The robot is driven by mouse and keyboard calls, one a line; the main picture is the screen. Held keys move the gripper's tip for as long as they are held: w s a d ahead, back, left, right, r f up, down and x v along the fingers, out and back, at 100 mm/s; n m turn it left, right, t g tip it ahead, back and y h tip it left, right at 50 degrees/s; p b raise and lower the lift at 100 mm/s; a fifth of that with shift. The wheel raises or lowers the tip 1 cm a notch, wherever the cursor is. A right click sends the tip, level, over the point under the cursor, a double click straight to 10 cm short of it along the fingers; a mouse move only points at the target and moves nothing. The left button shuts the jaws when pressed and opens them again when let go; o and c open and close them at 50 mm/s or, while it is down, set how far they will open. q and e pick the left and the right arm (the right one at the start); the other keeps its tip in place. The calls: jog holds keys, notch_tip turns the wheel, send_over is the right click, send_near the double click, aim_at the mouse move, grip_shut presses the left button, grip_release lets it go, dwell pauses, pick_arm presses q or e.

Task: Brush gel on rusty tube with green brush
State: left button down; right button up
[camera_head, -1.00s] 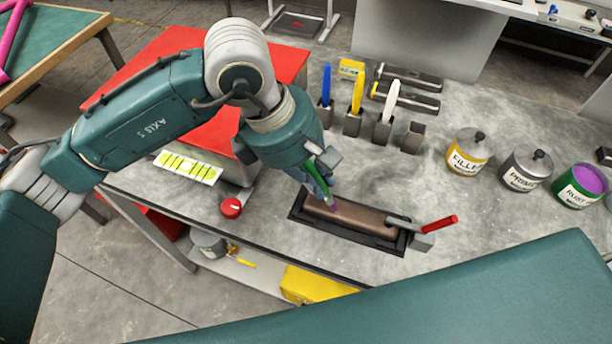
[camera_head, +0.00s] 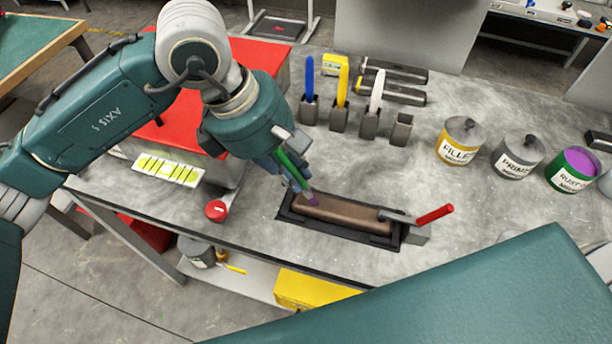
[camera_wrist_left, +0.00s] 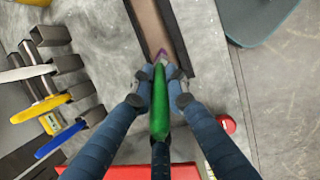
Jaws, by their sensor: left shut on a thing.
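My left gripper (camera_head: 281,172) is shut on the green brush (camera_head: 292,168) above the left end of the rusty tube. The brush tilts down and its tip is purple. The brown rusty tube (camera_head: 345,214) lies in a black tray-like holder (camera_head: 352,236), with a red-handled clamp (camera_head: 433,214) at its right end. The purple tip is at the tube's left end; whether it touches cannot be told. In the left wrist view the green brush (camera_wrist_left: 160,105) sits between the fingers, its tip at the tube (camera_wrist_left: 150,25). An open can of purple gel (camera_head: 575,170) stands at the right. My right gripper is not in view.
Blue, yellow and white brushes stand in holders (camera_head: 339,115), beside an empty holder (camera_head: 401,130). Filler (camera_head: 459,142) and primer (camera_head: 517,158) cans stand right. A red button (camera_head: 216,211) and a sample card (camera_head: 169,169) are left. The grey bench between is clear.

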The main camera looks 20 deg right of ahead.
pick_arm(q)
jog(key=shift+w+a, duration=0.25)
jog(key=shift+a, duration=0.1)
jog(key=shift+r, duration=0.25)
jog(key=shift+r+p, duration=1.3)
jog(key=shift+r, duration=1.4)
jog(key=shift+r, duration=1.55)
